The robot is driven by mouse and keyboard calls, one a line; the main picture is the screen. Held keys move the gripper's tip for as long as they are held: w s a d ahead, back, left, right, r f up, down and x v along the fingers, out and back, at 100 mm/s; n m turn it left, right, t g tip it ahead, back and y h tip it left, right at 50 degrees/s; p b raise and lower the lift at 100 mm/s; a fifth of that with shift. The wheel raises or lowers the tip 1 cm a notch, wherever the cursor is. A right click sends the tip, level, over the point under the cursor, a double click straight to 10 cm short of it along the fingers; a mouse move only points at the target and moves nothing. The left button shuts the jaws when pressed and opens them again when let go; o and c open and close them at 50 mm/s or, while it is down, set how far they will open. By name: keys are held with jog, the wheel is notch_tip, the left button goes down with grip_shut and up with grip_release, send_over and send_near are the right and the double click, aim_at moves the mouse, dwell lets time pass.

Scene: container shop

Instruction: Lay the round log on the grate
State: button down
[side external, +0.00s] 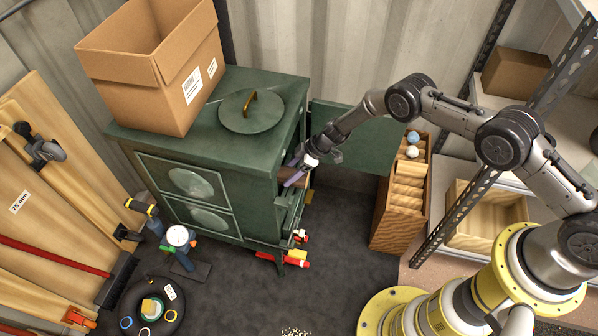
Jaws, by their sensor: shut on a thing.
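The dark green stove (240,165) stands against the back wall. Its green door (360,140) hangs open to the right. My gripper (298,172) is at the stove's open right-hand side, reaching down from the right. It is shut on the round log (317,178), a small brown piece that is mostly hidden by the gripper and the stove front. The grate is inside the stove and cannot be made out from this side. Whether the log touches anything in the stove cannot be told.
A cardboard box (150,75) and a round lid (251,110) with a brass handle sit on the stove. Red and yellow tools (297,258) lie by the stove's foot. The dark floor in front is mostly clear.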

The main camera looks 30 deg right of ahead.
jog(key=shift+w+a+f, duration=0.2)
jog(key=shift+w+a, duration=0.6)
jog(key=shift+w+a+f, duration=0.25)
jog(key=shift+w+a, duration=0.6)
jog(key=shift+w+a+f, duration=0.2)
jog(key=shift+w+a, duration=0.6)
jog(key=shift+f, duration=1.05)
grip_release()
jog(key=shift+s+d+f, duration=0.1)
jog(key=shift+f, duration=0.05)
